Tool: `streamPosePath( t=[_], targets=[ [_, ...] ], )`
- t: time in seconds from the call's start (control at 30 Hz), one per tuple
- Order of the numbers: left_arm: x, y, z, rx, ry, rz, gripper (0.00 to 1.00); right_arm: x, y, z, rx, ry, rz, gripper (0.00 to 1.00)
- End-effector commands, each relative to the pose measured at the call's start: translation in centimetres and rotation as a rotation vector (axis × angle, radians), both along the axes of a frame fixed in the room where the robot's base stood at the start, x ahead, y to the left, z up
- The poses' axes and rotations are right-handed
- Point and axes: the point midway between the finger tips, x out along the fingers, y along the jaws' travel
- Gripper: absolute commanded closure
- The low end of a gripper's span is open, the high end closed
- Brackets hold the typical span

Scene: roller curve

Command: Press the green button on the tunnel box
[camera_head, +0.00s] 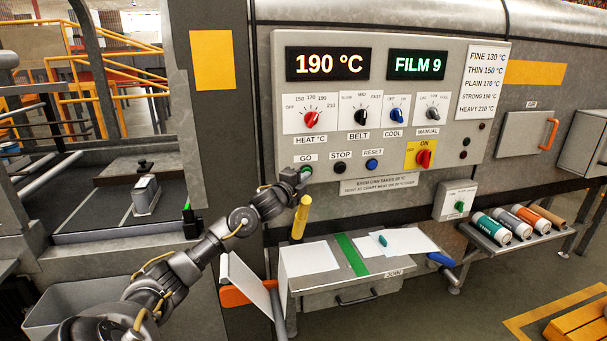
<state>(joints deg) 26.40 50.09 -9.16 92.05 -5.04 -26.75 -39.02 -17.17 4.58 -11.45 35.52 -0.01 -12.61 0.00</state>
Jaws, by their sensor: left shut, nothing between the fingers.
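The tunnel box carries a grey control panel (380,204) with a lit "190 °C" display (328,64) and a "FILM 9" display (417,65). The green button (307,169) sits under the GO label at the panel's lower left, partly hidden by my gripper. My left gripper (297,177) is shut and empty, with its tip right at the green button. I cannot tell whether it touches the button or presses it in. My right gripper is not in view.
A black STOP button (340,168) and a blue RESET button (372,164) are right of GO. A yellow-handled tool (300,217) stands just below my gripper. A bench (330,285) with white sheets is below the panel. A rack at right holds several rolls (491,228).

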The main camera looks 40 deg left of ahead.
Motion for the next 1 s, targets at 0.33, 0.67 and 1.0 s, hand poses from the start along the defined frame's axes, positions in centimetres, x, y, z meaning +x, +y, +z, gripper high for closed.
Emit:
streamPosePath(
  t=[0.33,0.67,1.0],
  targets=[
    [0.4,0.5,-0.1,0.0,0.0,-0.001,1.0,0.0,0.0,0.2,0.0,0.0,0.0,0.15],
    [1.4,2.2,-0.1,0.0,-0.002,0.003,1.0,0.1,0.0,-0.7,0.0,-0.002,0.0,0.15],
    [1.4,2.4,0.3,-0.001,-0.004,0.01,1.0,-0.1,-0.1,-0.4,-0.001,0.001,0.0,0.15]
  ],
)
